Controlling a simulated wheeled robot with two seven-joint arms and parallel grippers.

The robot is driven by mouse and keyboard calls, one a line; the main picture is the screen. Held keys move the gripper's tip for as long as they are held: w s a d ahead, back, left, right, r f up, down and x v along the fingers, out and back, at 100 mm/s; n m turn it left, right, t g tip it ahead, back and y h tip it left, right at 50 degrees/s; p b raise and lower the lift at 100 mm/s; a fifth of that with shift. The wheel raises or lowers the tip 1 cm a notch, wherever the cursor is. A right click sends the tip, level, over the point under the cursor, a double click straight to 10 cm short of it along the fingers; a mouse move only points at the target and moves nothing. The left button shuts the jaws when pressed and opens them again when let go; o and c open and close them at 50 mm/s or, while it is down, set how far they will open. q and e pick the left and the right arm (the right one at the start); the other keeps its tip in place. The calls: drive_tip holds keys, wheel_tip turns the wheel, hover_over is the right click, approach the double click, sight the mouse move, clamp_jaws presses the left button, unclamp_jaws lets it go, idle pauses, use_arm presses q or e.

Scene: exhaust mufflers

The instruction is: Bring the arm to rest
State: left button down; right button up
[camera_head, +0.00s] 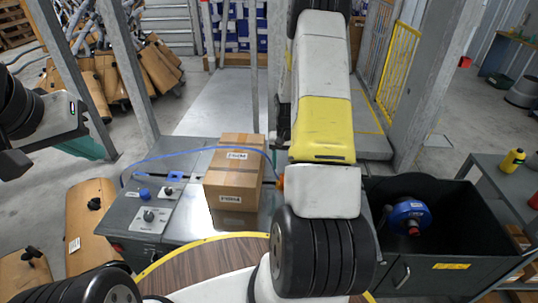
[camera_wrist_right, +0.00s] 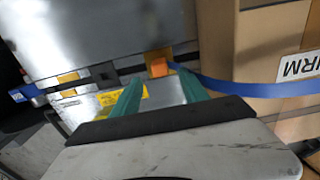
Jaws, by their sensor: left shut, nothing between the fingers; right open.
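My right arm (camera_head: 324,130), white with a yellow section, stretches away from me over the middle of the scene, and its gripper is hidden in the head view. In the right wrist view my right gripper (camera_wrist_right: 160,92) is open. Its two green fingers are apart, with nothing seen held between them. An orange tab (camera_wrist_right: 159,67) and a blue strap (camera_wrist_right: 255,88) lie just beyond the fingertips. My left gripper (camera_head: 88,148) is at the left edge of the head view, with its green fingers shut and empty, above the floor near the mufflers.
A black bin (camera_head: 458,212) holding a blue reel (camera_head: 408,217) stands right.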

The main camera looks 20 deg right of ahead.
drive_tip(key=shift+r, duration=0.15)
idle(0.3)
drive_tip(key=s+a+r+n+t, duration=0.15)
drive_tip(key=a+r, duration=0.35)
drive_tip(key=r, duration=0.7)
drive_tip(key=s+a+r+n+t, duration=0.1)
drive_tip(key=s+a+r+t, duration=0.2)
drive_tip(key=r, duration=0.9)
drive_tip(key=s+a+r+n+t+y, duration=0.1)
drive_tip(key=s+a+r, duration=0.4)
drive_tip(key=s, duration=0.4)
drive_tip(key=s+a+r+n+y, duration=0.1)
drive_tip(key=s+a+r+n, duration=0.1)
drive_tip(key=s+a+r, duration=0.3)
drive_tip(key=s+r, duration=0.2)
drive_tip(key=s, duration=0.2)
drive_tip(key=shift+t, duration=0.35)
